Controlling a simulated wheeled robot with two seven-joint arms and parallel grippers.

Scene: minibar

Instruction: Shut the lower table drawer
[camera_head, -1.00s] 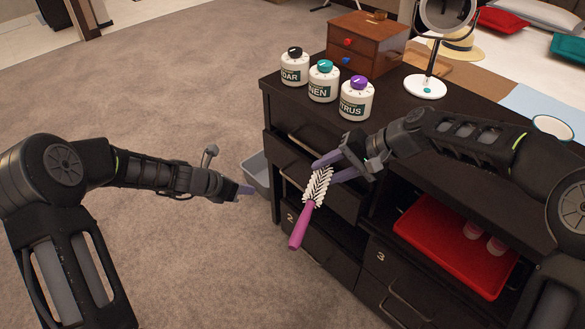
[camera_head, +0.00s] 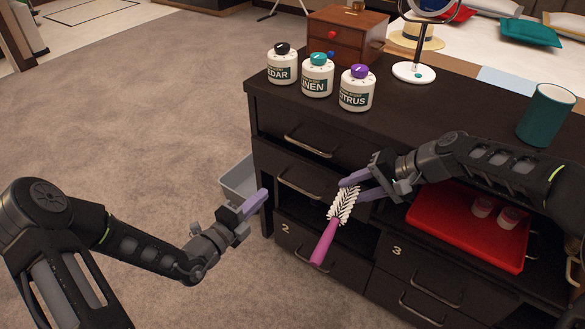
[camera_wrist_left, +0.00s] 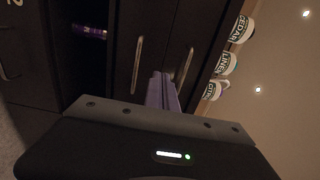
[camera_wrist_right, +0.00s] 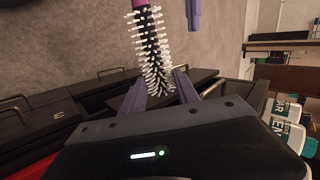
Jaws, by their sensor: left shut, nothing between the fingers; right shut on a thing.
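The lower table drawer, with a bar handle (camera_head: 300,183), is below the upper drawer (camera_head: 310,146) in the dark cabinet. Its front looks close to the upper drawer's; I cannot tell whether a small gap remains. Both handles also show in the left wrist view, the lower one (camera_wrist_left: 137,65) to the left. My left gripper (camera_head: 262,195) is shut and empty, its fingers near the left side of the lower drawer front; contact is unclear. My right gripper (camera_head: 356,186) is shut on a round brush with white bristles (camera_head: 344,204) and a pink handle (camera_head: 325,242), held in front of the cabinet.
A grey bin (camera_head: 238,178) stands by the cabinet's left side. Several items stand on top, including three white jars (camera_head: 317,78), a wooden box (camera_head: 345,35) and a teal cup (camera_head: 546,115). A red tray (camera_head: 450,230) sits in the shelf at right. Carpet at left is open.

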